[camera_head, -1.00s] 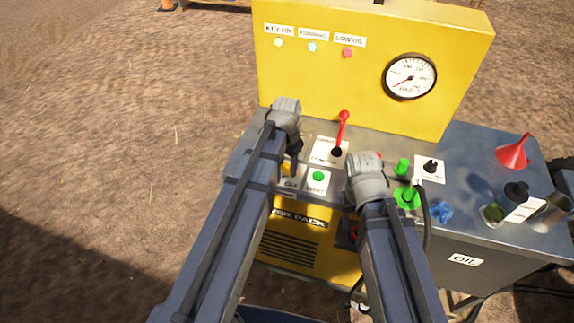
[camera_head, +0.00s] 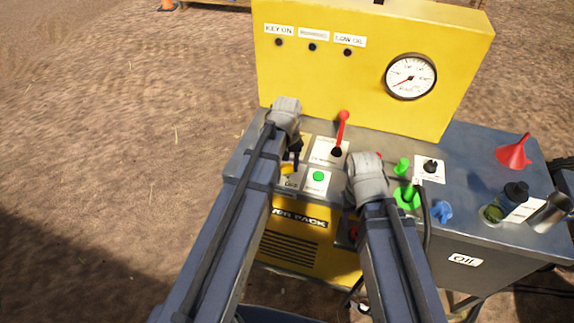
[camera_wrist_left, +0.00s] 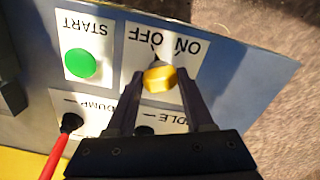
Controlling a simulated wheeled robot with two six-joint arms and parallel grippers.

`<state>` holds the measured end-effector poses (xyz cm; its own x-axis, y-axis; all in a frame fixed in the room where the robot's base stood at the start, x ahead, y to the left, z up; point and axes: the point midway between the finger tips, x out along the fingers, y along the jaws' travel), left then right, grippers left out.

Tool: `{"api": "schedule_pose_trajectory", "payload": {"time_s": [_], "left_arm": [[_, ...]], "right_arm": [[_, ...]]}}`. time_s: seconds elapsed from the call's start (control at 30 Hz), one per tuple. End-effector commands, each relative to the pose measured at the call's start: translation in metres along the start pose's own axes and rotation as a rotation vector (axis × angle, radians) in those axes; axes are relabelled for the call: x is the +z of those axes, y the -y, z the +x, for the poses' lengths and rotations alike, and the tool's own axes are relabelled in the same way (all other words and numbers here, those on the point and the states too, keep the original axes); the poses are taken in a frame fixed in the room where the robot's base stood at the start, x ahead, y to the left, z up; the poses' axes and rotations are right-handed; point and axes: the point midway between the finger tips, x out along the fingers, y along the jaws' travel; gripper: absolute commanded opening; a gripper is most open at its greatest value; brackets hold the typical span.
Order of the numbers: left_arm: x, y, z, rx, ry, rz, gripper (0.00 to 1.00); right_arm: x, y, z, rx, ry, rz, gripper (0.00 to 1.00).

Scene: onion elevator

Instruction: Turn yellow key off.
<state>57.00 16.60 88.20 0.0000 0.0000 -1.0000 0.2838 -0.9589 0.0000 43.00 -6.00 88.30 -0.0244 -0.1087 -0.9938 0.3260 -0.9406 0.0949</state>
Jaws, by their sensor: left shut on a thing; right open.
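The yellow key (camera_head: 288,169) sits on the ON/OFF plate at the panel's left front; in the left wrist view the yellow key (camera_wrist_left: 159,79) has a dark tip toward the OFF lettering. My left gripper (camera_head: 292,157) is at the key. In the wrist view its fingers (camera_wrist_left: 159,88) stand on both sides, shut on the key. The KEY ON lamp (camera_head: 278,42) is dark. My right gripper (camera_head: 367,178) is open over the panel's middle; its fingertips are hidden.
The green START button (camera_head: 318,176) is beside the key plate. A red lever (camera_head: 342,130) stands behind it. Green knobs (camera_head: 406,195), a blue valve (camera_head: 442,211) and a red funnel (camera_head: 514,152) are to the right. The yellow board (camera_head: 365,90) with a gauge rises behind.

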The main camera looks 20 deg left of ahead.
Motion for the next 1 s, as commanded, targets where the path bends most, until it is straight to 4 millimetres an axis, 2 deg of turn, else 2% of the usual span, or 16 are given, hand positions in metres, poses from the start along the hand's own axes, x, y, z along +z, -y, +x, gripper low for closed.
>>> {"api": "schedule_pose_trajectory", "payload": {"time_s": [0.3, 0.77, 0.8, 1.0], "left_arm": [[0.0002, 0.0, 0.0001, 0.0, 0.0, -0.077, 0.0], [0.0002, 0.0001, 0.0001, 0.0, 0.0, -0.087, 0.0], [0.0001, 0.0001, 0.0001, 0.0, 0.0, -0.087, 0.56], [0.0, 0.0, 0.0, 0.0, 0.0, -0.086, 0.79]], "right_arm": [[0.0, 0.0, 0.0001, 0.0, 0.0, 0.0, 0.5], [0.0, 0.0, 0.0001, 0.0, 0.0, 0.0, 0.5], [0.0, 0.0, 0.0001, 0.0, 0.0, 0.0, 0.5], [0.0, 0.0, 0.0, 0.0, 0.0, 0.0, 0.5]]}}
